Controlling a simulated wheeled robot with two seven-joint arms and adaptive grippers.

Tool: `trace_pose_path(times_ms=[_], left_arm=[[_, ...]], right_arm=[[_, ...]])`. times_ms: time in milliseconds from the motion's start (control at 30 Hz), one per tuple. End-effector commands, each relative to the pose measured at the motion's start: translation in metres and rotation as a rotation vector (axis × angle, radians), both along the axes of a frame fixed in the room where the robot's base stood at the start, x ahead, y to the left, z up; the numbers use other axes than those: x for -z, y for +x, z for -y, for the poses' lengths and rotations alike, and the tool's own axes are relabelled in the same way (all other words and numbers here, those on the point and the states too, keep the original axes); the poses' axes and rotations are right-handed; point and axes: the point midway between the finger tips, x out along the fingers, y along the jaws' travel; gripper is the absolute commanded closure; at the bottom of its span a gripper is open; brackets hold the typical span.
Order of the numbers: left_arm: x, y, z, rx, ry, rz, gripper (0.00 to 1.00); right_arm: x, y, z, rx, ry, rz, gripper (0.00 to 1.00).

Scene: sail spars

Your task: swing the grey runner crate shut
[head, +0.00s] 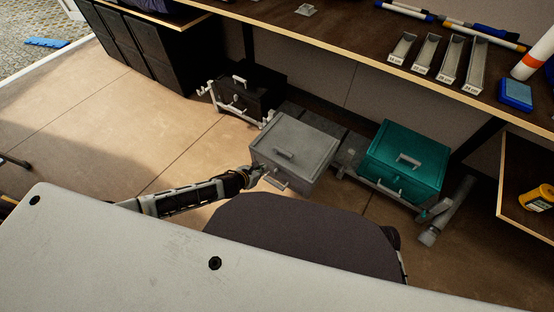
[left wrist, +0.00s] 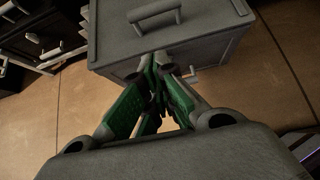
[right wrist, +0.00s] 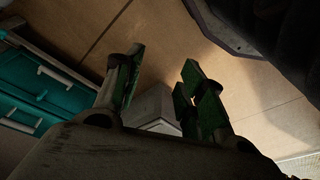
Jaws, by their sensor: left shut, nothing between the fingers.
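The grey runner crate (head: 290,140) sits under the workbench, between a black and a teal crate. It sticks out toward me and is angled to the shelf line. It has a handle on its lid and a bar handle (head: 274,182) low on its front. My left gripper (head: 256,171) is at the crate's front left, close to that handle. In the left wrist view its fingers (left wrist: 160,65) are together with nothing between them, against or just before the grey crate's front (left wrist: 205,45); contact is unclear.
The black crate (head: 245,97) with white rails stands left, the teal crate (head: 410,155) right. The floor (head: 130,130) at left is clear.

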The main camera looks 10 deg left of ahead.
Motion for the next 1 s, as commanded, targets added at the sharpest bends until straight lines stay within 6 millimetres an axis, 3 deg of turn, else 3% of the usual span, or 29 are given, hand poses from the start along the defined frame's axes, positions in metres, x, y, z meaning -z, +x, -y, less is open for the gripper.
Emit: trace_pose_path(times_ms=[367,667,1000], left_arm=[[0.007,0.007,0.002,-0.002,-0.001,0.0,1.0],[0.026,0.028,0.011,-0.003,-0.003,0.0,1.0],[0.05,0.055,0.02,-0.003,-0.002,-0.001,1.0]], right_arm=[[-0.003,0.001,-0.001,0.0,0.004,0.009,0.6],[-0.011,0.002,-0.004,0.0,0.016,0.026,0.6],[-0.035,0.008,-0.008,-0.004,0.035,0.072,0.6]])
